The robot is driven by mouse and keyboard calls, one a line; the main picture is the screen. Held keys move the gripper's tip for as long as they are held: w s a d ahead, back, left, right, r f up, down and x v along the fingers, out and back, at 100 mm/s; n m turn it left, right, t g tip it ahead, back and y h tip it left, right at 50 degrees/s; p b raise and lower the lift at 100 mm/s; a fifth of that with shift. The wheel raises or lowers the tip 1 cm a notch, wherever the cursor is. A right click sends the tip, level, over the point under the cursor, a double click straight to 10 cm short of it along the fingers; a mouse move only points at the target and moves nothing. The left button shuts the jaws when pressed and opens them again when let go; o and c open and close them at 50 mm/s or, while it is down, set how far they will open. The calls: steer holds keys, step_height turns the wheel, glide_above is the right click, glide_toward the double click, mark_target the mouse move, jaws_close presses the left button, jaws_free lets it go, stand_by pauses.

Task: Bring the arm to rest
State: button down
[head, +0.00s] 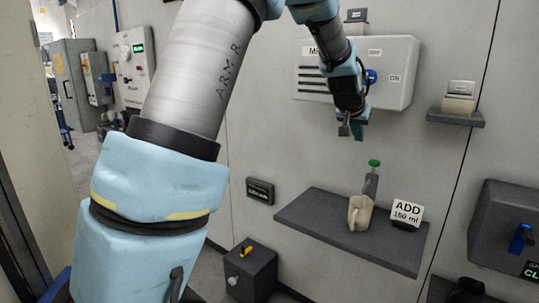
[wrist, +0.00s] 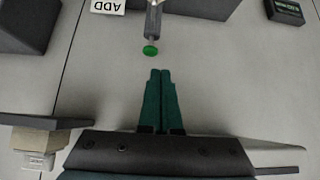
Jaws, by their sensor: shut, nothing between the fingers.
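My gripper (head: 352,131) hangs at the end of my arm in the head view, in front of the lower part of a wall box. In the wrist view its two green fingers (wrist: 161,72) are together with nothing between them. The gripper is above a grey shelf (head: 310,228) and apart from everything on it. My large arm link fills the left middle of the head view and hides part of the wall.
The shelf holds a beige jug (head: 359,213), a green-topped grey item (head: 374,165) and an "ADD 150 ml" sign (head: 407,213). The wall box (head: 395,75) has a blue knob (head: 371,76). A small shelf (head: 455,118) is at right. A dark box (head: 250,270) stands low.

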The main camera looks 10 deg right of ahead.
steer(key=s+a+f+n+g+y, duration=0.15)
steer(key=a+f, duration=0.25)
steer(key=a, duration=0.7)
steer(key=s+a+f+n+y, duration=0.2)
steer(key=s+a+f, duration=0.1)
steer(key=a, duration=0.8)
steer(key=s+a+f+n+g+y, duration=0.1)
steer(key=s+a+f, duration=0.2)
steer(key=s+a, duration=0.4)
steer(key=s+a+f+n+g+y, duration=0.1)
steer(key=s+a+f+n+g, duration=0.1)
steer(key=s+a, duration=0.6)
steer(key=a+f, duration=0.1)
steer(key=a, duration=0.1)
steer(key=shift+s+a+f, duration=0.2)
steer(key=shift+s+a, duration=0.05)
steer(key=shift+a, duration=0.1)
steer(key=shift+n, duration=0.25)
